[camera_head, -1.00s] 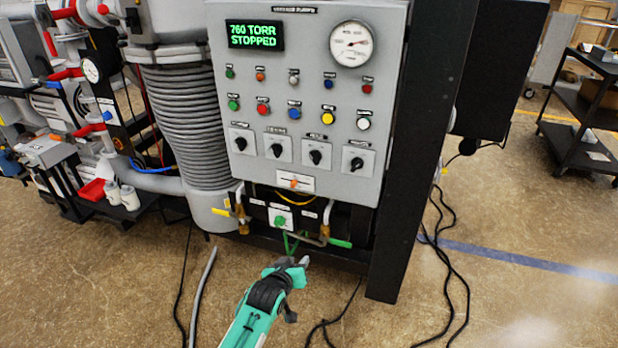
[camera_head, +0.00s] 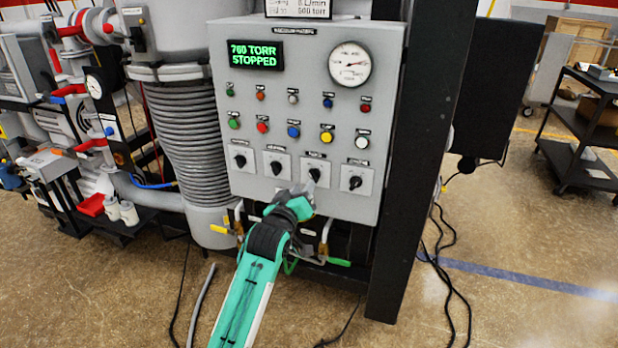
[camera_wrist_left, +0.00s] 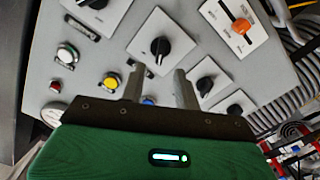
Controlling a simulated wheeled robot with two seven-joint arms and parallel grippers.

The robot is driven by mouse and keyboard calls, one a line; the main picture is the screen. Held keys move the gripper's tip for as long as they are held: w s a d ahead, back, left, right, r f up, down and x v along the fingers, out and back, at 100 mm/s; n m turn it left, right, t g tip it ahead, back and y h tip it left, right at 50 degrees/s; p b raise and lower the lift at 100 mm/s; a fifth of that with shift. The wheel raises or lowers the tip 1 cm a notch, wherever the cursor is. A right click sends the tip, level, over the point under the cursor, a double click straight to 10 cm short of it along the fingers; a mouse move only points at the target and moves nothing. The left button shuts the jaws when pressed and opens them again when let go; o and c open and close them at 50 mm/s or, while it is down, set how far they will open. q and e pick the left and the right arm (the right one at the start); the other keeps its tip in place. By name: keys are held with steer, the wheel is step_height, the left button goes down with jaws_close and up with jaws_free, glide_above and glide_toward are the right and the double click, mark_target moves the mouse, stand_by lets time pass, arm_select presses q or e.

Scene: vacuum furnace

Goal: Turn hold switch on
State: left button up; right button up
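The grey control panel (camera_head: 222,180) carries a row of black rotary knobs on white plates. Their labels are too small to read, so I cannot tell which is the hold switch. My left gripper (camera_head: 307,188) is in front of the third knob (camera_head: 315,174) from the left, partly covering its plate. In the left wrist view, the two fingers of my left gripper (camera_wrist_left: 158,86) are apart and empty. The third knob (camera_wrist_left: 160,46) shows just beyond the gap between them, its pointer slanted. An orange-handled switch (camera_wrist_left: 240,26) shows at top right. My right gripper is not in view.
Coloured buttons, a green display (camera_head: 255,55) reading "760 TORR STOPPED" and a round gauge (camera_head: 350,64) sit above the knobs. A black post (camera_head: 410,170) stands right of the panel. Pipes with yellow and green handles (camera_head: 339,261) lie below.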

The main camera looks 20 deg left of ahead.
mark_target(311, 176)
arm_select(q)
steer(key=w, duration=0.4)
steer(key=shift+w+d+p, duration=0.1)
steer(key=shift+w+p, duration=0.2)
steer(key=shift+w, duration=0.45)
steer(key=c, duration=0.6)
jaws_close()
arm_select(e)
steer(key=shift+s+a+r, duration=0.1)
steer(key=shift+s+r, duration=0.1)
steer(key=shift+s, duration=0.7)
